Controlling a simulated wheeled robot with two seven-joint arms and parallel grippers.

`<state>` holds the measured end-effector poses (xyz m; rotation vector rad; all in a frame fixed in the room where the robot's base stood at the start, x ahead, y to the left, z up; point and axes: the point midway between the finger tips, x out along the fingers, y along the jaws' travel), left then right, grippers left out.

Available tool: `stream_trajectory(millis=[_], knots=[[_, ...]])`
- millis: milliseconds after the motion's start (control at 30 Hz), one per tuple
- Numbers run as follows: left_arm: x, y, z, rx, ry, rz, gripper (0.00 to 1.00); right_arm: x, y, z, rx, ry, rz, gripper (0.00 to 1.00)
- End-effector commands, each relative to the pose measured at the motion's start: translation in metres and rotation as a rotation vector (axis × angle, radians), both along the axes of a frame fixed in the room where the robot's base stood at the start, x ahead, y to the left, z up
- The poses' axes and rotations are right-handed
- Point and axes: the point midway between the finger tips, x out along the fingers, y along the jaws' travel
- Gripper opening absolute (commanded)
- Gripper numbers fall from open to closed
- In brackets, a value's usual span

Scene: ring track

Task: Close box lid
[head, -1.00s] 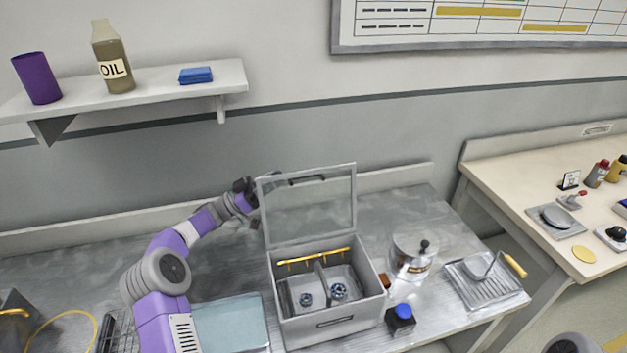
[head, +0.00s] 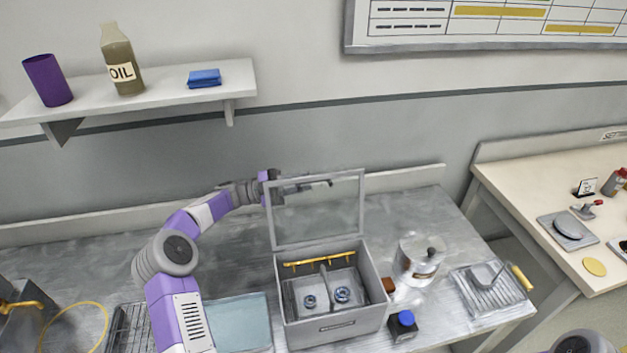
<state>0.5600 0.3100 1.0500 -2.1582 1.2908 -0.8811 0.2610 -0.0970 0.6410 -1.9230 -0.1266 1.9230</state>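A grey box (head: 335,328) stands on the metal bench with its lid (head: 318,243) open and upright along the back edge. The lid is a grey frame around a see-through pane, with a dark handle near its top edge. Inside the box are a divider, two small blue-grey round parts and a yellow bar along the back. My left gripper (head: 284,188) is at the lid's upper left corner, reaching in behind the pane. Whether it touches the lid and how far its fingers are apart cannot be told. My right gripper is not in view.
A pale blue mat (head: 231,322) lies left. A shelf (head: 170,92) hangs above. The bench behind my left forearm is clear.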

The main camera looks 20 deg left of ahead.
Motion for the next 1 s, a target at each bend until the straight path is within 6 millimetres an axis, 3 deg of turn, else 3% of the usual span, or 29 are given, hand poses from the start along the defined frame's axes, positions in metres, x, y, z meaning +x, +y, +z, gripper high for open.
stream_trajectory(millis=[200,567,733,1000], knots=[[0.01,-0.026,0.007,-0.001,0.001,-0.002,0.23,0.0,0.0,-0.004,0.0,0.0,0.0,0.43],[0.012,-0.032,0.01,-0.001,0.002,-0.001,0.23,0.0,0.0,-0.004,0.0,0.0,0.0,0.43],[0.013,-0.032,0.01,0.0,0.002,0.0,0.0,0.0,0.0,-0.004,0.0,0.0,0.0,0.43],[0.012,-0.032,0.01,0.0,0.003,0.0,0.0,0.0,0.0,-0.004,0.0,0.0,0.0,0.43]])
